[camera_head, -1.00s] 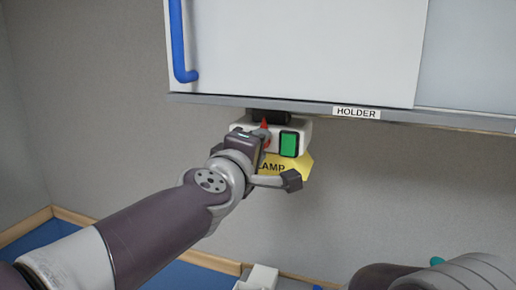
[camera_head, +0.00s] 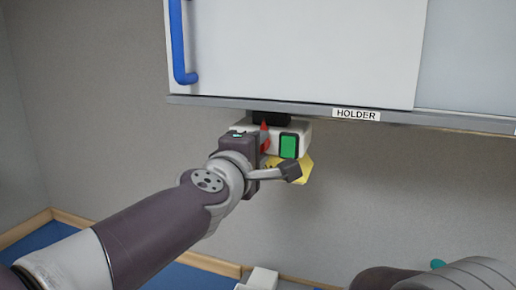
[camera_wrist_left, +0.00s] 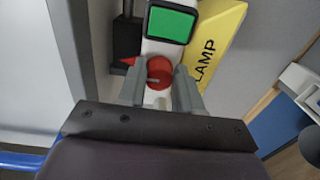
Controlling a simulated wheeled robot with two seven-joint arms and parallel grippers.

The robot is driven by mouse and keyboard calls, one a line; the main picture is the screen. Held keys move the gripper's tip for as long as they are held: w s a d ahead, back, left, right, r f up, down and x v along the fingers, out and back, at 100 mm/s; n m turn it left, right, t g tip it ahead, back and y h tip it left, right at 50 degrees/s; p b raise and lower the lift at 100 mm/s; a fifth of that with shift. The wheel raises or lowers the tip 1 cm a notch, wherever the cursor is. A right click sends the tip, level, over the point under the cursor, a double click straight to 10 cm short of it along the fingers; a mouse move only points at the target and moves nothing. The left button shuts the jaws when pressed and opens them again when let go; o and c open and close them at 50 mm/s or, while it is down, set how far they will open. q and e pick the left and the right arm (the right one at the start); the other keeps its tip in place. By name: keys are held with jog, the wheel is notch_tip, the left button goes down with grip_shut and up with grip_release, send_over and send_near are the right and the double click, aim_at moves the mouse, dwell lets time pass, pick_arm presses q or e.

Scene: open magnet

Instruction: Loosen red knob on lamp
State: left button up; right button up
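The lamp is a white box (camera_head: 301,128) with a green square button (camera_head: 289,146) and a yellow tag (camera_head: 304,170), under the cabinet's lower edge. In the left wrist view the round red knob (camera_wrist_left: 160,72) sits below the green button (camera_wrist_left: 171,24), beside the yellow tag reading LAMP (camera_wrist_left: 222,40). My left gripper (camera_wrist_left: 160,82) is open, with one finger at each side of the knob. I cannot tell whether the fingers touch it. In the head view my left gripper hides the knob's side of the box. My right gripper is out of view.
A pale cabinet (camera_head: 290,50) with a blue handle (camera_head: 178,45) hangs above, its lower rail labelled HOLDER (camera_head: 356,114). A red pointed piece (camera_wrist_left: 127,42) is beside the box. A blue surface with a wooden rim (camera_head: 214,264) lies below. The wall right of the lamp is clear.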

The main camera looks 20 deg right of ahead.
pick_arm(q)
jog(key=o, duration=0.3)
jog(key=shift+a, duration=0.1)
jog(key=v, duration=1.2)
jog(key=shift+s+a, duration=0.2)
jog(key=shift+s, duration=0.1)
